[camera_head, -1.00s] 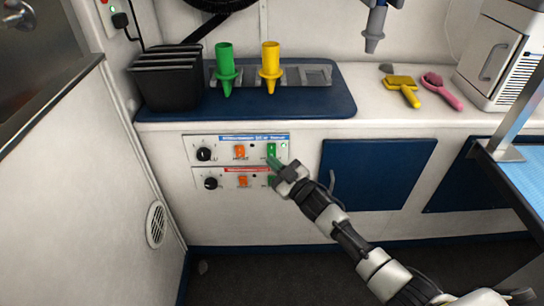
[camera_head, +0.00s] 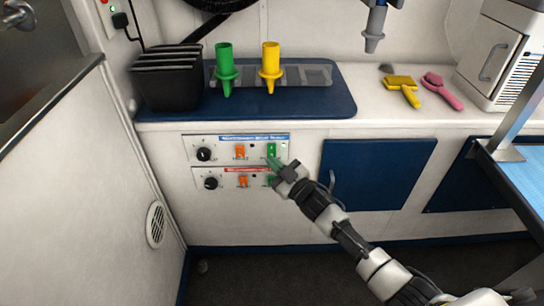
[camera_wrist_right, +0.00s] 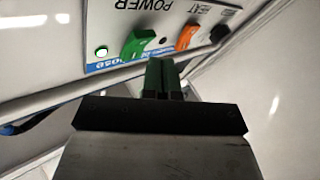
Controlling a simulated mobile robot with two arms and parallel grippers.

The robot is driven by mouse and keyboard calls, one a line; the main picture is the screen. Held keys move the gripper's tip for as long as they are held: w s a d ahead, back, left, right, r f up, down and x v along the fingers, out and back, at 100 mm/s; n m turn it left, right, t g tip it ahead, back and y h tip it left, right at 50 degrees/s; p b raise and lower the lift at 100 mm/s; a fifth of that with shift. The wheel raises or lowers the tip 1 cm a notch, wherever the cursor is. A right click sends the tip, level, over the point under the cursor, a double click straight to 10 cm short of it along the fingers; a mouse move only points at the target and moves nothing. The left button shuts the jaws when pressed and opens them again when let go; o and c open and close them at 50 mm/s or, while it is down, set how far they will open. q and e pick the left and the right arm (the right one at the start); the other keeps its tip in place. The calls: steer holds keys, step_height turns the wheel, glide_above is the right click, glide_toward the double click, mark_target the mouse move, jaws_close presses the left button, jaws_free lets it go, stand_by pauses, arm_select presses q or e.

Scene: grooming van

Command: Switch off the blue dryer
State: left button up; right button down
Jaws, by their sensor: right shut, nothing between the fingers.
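The blue-labelled dryer panel (camera_head: 212,143) is the upper of two white control panels on the cabinet front. It has a black knob, an orange switch (camera_head: 239,152) and a green switch (camera_head: 271,149). My left gripper is out of view.
A red-labelled panel (camera_head: 216,181) lies directly below, its green switch partly behind my gripper. A blue cabinet door (camera_head: 375,175) is to the right. Green (camera_head: 224,66) and yellow (camera_head: 270,62) nozzles and brushes are on the counter above. The blue-topped table (camera_head: 522,178) stands far right.

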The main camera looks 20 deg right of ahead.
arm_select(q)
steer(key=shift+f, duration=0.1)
arm_select(e)
steer(key=shift+w, duration=0.1)
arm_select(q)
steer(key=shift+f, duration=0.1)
arm_select(e)
steer(key=shift+w+d, duration=0.15)
steer(key=shift+w, duration=0.15)
arm_select(q)
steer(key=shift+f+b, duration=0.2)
steer(key=shift+b, duration=0.15)
arm_select(e)
steer(key=shift+w+d+f, duration=0.1)
steer(key=shift+w, duration=0.25)
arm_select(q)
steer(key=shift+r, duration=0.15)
arm_select(e)
steer(key=shift+s, duration=0.1)
arm_select(q)
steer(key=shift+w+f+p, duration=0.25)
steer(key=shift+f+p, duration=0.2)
steer(key=shift+p, duration=0.2)
arm_select(e)
steer(key=shift+s+a, duration=0.25)
steer(key=shift+s, duration=0.4)
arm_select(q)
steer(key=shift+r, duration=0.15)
